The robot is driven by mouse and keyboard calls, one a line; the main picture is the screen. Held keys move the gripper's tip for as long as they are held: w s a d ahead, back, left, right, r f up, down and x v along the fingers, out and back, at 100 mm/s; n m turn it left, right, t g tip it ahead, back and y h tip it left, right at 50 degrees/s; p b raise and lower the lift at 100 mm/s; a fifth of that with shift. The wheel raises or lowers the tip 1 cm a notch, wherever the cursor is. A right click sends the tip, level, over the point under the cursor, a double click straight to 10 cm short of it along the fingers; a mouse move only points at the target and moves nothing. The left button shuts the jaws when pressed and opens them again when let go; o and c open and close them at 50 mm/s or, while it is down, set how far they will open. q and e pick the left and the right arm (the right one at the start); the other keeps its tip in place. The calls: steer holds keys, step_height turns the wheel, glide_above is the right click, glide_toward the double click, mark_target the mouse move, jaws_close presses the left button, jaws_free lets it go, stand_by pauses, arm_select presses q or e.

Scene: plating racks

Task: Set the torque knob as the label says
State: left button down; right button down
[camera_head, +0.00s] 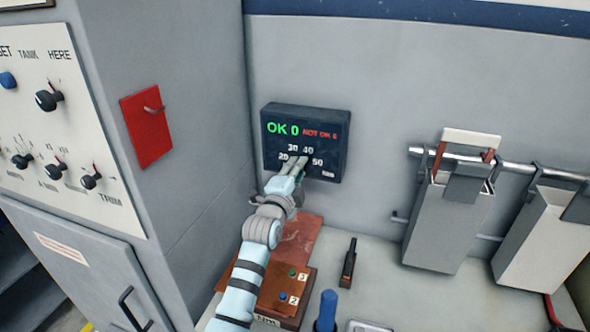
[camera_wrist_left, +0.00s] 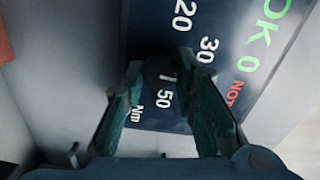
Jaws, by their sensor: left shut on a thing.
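A dark torque display box (camera_head: 338,150) is on the grey back wall. It shows green "OK 0" and red "NOT OK" text, with a dial scale of 20, 30, 40 and 50 below. My left gripper (camera_head: 297,166) reaches up to the dial and hides the knob there. In the left wrist view, the gripper (camera_wrist_left: 163,80) is shut on a dark round knob (camera_wrist_left: 161,68) bearing a small white mark. The 20, 30, 50 and Nm print shows around it; the 40 is hidden. A partly covered label ending in "Nm" (camera_head: 266,320) is on a box on the bench.
A copper-topped box (camera_head: 284,287) with buttons 1 and 2 stands under my left arm. A dark upright tool (camera_head: 348,264) and a blue cylinder (camera_head: 326,312) are right of it. Grey containers (camera_head: 447,225) hang on a rail at right. A cabinet (camera_head: 190,200) stands at left.

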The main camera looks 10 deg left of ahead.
arm_select(q)
steer(key=m+b, duration=0.1)
steer(key=m, duration=1.3)
steer(key=shift+a+f, duration=0.1)
stand_by(0.3)
steer(key=c, duration=1.3)
jaws_free()
steer(key=shift+f, duration=0.1)
